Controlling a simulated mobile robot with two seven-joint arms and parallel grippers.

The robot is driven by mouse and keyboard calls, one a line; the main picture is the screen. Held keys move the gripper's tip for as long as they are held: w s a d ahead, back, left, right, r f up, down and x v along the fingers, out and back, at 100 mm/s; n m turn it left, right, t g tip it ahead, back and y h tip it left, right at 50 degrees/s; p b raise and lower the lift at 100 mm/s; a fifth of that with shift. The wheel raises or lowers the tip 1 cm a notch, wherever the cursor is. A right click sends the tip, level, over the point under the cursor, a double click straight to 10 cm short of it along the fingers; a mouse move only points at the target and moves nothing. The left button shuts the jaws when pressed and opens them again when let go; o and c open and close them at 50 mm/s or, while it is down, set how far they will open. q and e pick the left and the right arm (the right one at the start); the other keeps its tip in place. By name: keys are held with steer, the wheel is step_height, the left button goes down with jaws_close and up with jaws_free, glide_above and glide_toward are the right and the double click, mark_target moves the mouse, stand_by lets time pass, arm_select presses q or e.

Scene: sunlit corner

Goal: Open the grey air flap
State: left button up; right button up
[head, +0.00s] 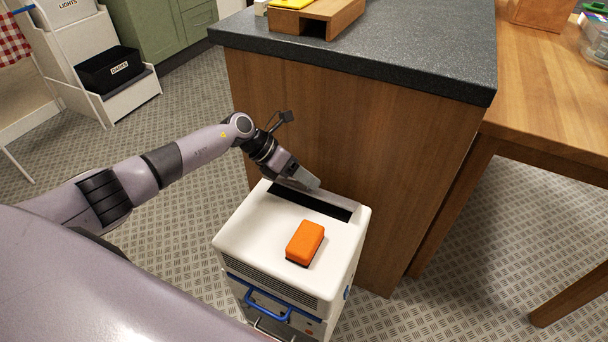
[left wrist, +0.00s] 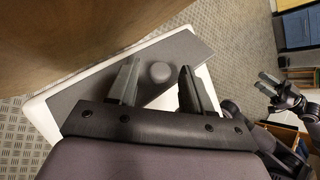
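The grey air flap (left wrist: 190,50) lies on top of a white boxy unit (head: 235,235) and carries a round grey knob (left wrist: 158,72). In the head view, a pale grey strip of the flap (head: 337,202) borders a dark slot (head: 310,203); its exact tilt is hard to judge. My left gripper (head: 308,181) is over the flap, with its fingers apart on either side of the knob. Gaps show between the knob and both fingers. The gripper hides part of the flap in the head view. My right gripper (left wrist: 268,84) shows at the right of the left wrist view, its two fingers apart and empty.
An orange block (head: 305,242) sits on the unit's top in front of the slot. A wooden counter with a dark top (head: 400,62) stands right behind the unit. A wooden table (head: 555,90) is at the right.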

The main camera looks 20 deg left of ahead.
arm_select(q)
steer(key=p+v, duration=0.1)
steer(key=v, duration=0.6)
steer(key=shift+a, duration=0.1)
steer(key=shift+r, duration=0.1)
